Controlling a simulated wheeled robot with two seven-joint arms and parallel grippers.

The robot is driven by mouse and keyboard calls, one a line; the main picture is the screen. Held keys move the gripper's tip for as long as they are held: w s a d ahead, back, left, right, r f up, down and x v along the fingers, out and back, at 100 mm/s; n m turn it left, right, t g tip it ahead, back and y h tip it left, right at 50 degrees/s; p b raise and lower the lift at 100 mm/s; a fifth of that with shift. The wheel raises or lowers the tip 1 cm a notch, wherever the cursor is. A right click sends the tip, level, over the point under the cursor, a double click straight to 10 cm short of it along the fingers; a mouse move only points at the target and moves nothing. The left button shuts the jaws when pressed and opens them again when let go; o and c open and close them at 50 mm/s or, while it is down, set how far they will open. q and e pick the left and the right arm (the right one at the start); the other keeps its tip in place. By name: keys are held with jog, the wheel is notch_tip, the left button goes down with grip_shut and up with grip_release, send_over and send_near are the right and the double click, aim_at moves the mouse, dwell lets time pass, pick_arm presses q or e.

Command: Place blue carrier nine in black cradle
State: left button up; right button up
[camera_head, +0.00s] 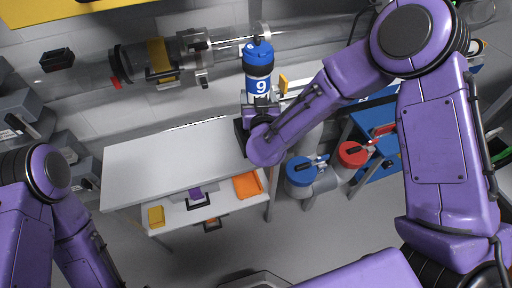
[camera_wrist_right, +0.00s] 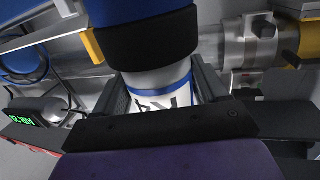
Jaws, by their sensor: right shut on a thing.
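Blue carrier nine (camera_head: 258,66) is a blue and white cylinder with a dark band and a white "9". It is held upright above the back right edge of the grey table. My right gripper (camera_head: 260,103) is shut around its lower part. In the right wrist view the carrier's white body (camera_wrist_right: 160,85) sits between the two fingers (camera_wrist_right: 165,100), with a black ring and blue end above. A black part (camera_head: 241,136) shows at the table's right edge beside my wrist; I cannot tell if it is the black cradle. My left arm shows at lower left, but its gripper is out of view.
The grey table top (camera_head: 165,160) is mostly bare. Below its front edge are a yellow tray (camera_head: 156,216), a purple piece and an orange tray (camera_head: 248,184). A clear tube (camera_head: 225,60) runs along the wall behind. Blue (camera_head: 300,171) and red (camera_head: 352,154) capped pipes stand right.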

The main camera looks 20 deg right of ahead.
jog(key=shift+t, duration=0.3)
jog(key=f, duration=1)
jog(key=shift+a+b, duration=0.35)
jog(key=shift+b, duration=0.05)
jog(key=shift+s+f, duration=0.1)
jog(key=shift+f, duration=0.05)
jog(key=shift+f, duration=0.15)
jog(key=o, duration=1.6)
